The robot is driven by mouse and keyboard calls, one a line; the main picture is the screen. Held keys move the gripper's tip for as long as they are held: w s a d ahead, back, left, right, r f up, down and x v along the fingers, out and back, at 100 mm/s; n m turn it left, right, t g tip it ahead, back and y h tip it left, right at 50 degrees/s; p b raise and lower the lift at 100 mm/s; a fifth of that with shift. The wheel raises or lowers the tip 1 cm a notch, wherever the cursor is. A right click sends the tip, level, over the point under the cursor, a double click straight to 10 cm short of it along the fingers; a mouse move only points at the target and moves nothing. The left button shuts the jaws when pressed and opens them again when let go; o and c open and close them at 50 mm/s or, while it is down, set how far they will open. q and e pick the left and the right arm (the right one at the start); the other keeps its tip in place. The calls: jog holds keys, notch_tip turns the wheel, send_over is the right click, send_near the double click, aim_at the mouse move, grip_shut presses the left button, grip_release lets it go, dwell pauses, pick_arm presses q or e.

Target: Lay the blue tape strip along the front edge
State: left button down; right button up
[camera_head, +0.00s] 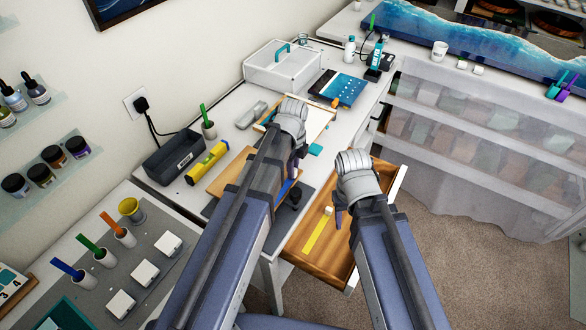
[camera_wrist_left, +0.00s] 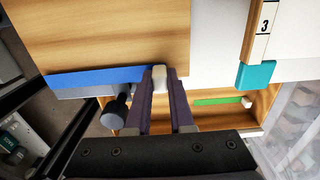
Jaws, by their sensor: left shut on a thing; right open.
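The blue tape strip (camera_wrist_left: 98,76) runs along the near edge of a wooden board (camera_wrist_left: 110,32) in the left wrist view, with its right end at my left gripper (camera_wrist_left: 160,78). That gripper is shut on a small pale tab at this end. Whether the strip touches the board is unclear. In the head view, a short piece of the blue strip (camera_head: 285,187) shows beside my left gripper (camera_head: 295,167); my arm hides much of the board (camera_head: 228,172). My right gripper (camera_head: 339,212) is open and empty over the open drawer.
The wooden drawer (camera_head: 353,266) holds a yellow strip (camera_head: 319,234) with a pale tab; a green strip (camera_wrist_left: 216,101) shows there in the wrist view. A dark round-headed tool (camera_wrist_left: 115,108) stands close left of my left fingers. A yellow level (camera_head: 207,163) lies behind the board.

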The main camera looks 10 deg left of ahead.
pick_arm(q)
jog(key=shift+f, duration=0.25)
dwell(0.4)
jog(key=shift+c, duration=0.3)
grip_release()
dwell(0.3)
jog(key=shift+r, duration=0.15)
jog(key=shift+r+p, duration=2.85)
jog(key=shift+r, duration=0.1)
